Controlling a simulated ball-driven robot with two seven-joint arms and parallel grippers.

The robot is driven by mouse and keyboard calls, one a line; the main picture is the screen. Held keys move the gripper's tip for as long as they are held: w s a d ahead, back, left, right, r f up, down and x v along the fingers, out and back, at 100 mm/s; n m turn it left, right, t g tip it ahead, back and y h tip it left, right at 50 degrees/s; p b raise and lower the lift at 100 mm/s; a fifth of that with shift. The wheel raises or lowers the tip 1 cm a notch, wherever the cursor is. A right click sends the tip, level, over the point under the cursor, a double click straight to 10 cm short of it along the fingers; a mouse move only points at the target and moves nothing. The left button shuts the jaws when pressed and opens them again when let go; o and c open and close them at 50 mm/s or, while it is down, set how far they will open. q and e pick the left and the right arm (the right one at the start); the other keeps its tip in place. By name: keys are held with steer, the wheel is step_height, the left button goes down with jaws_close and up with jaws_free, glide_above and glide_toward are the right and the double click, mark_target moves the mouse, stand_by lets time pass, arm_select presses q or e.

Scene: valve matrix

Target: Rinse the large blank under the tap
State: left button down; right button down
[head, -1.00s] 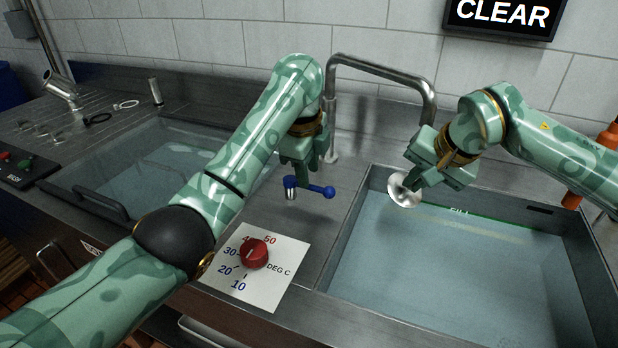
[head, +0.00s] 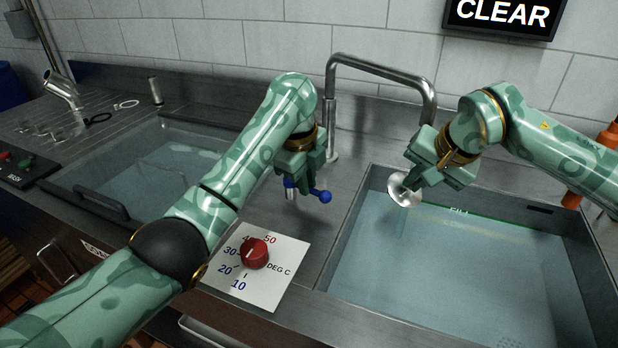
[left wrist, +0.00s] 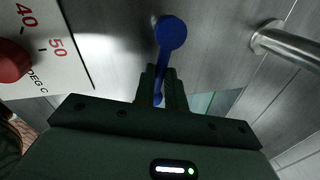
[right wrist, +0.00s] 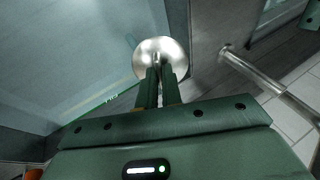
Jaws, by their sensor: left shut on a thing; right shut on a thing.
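The large blank (head: 402,189) is a shiny silver disc, tilted over the right basin. My right gripper (head: 414,180) is shut on its stem; the disc also shows at the fingertips in the right wrist view (right wrist: 160,48). A thin stream of water (head: 401,222) falls from the disc into the basin. The steel tap (head: 380,68) arches behind, its outlet hidden by my right gripper. My left gripper (head: 298,180) is shut on the blue tap lever (head: 322,196), whose round knob shows in the left wrist view (left wrist: 171,33).
The right basin (head: 333,270) holds water below a green fill line. A red temperature dial (head: 254,253) sits on the counter in front of the lever. A second water-filled basin (head: 60,190) lies to the left. A wall screen (head: 505,14) reads CLEAR.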

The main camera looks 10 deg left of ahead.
arm_select(q)
steer(key=shift+s+a+m, duration=0.1)
steer(key=shift+a+m, duration=0.05)
steer(key=shift+m, duration=0.25)
steer(key=shift+r, duration=0.1)
steer(key=c, duration=1.5)
jaws_free()
steer(key=shift+o, duration=0.2)
step_height(320, 180, up, 12)
steer(key=s+a, duration=0.1)
steer(key=s, duration=0.1)
steer(key=shift+a+f, duration=0.15)
steer(key=shift+f, duration=0.05)
